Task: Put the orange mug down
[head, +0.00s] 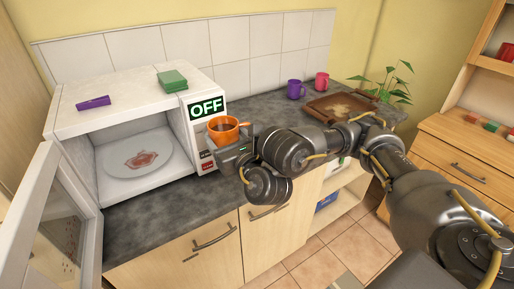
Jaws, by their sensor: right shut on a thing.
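An orange mug (222,131) with dark contents stands upright in front of the microwave's control panel. My right gripper (229,145) is shut on the orange mug from the right and holds it over the front part of the dark counter (165,205). The arm and gripper hide part of the mug's lower side and the counter behind. Whether the mug's base touches the counter cannot be told. My left gripper is not in view.
The white microwave (72,98) is open, its door (45,215) swung to the left, with a stained plate (137,157) inside. A green sponge (172,80) and purple block (93,103) lie on top. A purple mug (294,89), red mug (321,81) and brown tray (318,107) stand further back.

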